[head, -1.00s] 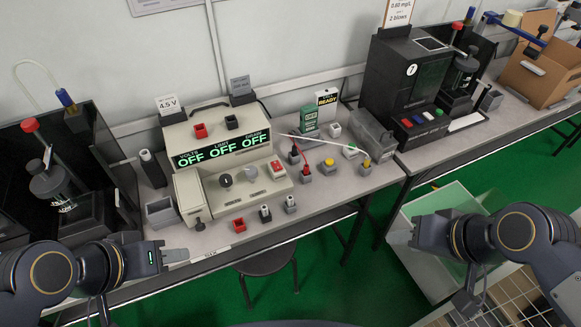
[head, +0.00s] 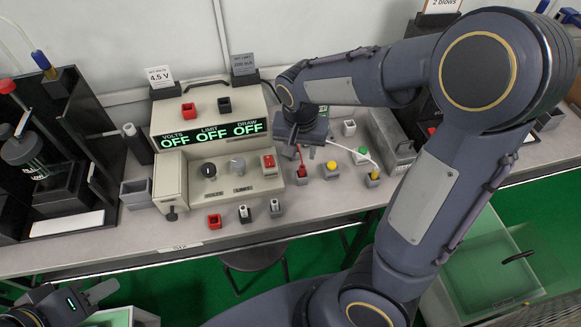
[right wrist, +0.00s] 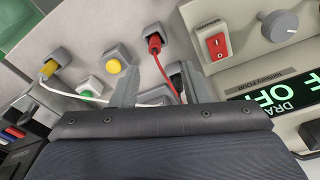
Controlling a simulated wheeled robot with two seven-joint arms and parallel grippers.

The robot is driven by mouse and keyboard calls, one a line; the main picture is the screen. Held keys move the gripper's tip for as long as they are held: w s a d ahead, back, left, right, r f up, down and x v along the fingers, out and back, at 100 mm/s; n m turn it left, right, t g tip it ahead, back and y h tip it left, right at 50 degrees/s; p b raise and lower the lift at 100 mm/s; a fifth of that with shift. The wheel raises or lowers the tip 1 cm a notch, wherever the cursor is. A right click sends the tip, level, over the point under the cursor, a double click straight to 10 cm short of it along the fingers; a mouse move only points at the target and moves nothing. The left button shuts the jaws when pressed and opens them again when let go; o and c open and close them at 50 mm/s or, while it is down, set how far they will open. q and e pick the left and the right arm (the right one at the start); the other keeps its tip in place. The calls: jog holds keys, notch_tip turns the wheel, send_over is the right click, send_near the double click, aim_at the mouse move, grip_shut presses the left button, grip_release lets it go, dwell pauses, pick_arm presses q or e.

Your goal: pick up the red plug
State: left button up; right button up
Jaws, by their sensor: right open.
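The red plug (head: 302,169) stands in a small grey holder on the bench, right of the power supply's front. In the right wrist view the red plug (right wrist: 154,43) shows beyond the fingertips, with its red cable running back between the fingers. My right gripper (right wrist: 157,85) is open, its two grey fingers apart, with a grey holder partly visible between them. In the head view the right gripper (head: 300,137) is just behind the plug, its fingers mostly hidden. My left gripper (head: 103,291) is low at the left, off the bench's front edge; its finger gap is unclear.
The power supply (head: 212,155) stands left of the plug, with its red switch (right wrist: 216,45) close by. A yellow button (head: 331,166), a green button (head: 361,153) and a yellow plug (head: 374,175) are to the right. Small terminals (head: 245,212) line the bench front.

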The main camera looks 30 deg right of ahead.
aim_at(302, 166)
jog(key=f, duration=0.7)
jog(key=shift+d+f+b, duration=0.15)
jog(key=shift+d+b, duration=0.25)
grip_shut()
